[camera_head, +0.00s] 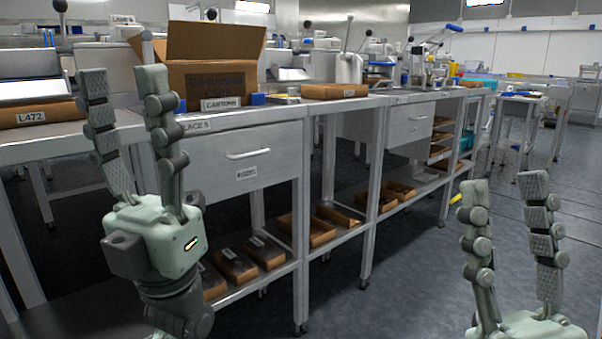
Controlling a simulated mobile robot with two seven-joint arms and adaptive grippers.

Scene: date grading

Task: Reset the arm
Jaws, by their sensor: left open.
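My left gripper (124,92) stands upright at the left, in front of the workbench, with its two fingers apart and nothing between them. My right gripper (505,195) stands upright at the lower right, over the floor as seen from the head. Its fingers are also spread and hold nothing. Both grippers are pale green with grey joints and ribbed finger pads. Most of both arms is out of view below the picture.
A long metal workbench (245,122) runs away to the right, with drawers (240,158). Several brown trays (265,252) lie on the lower shelf.

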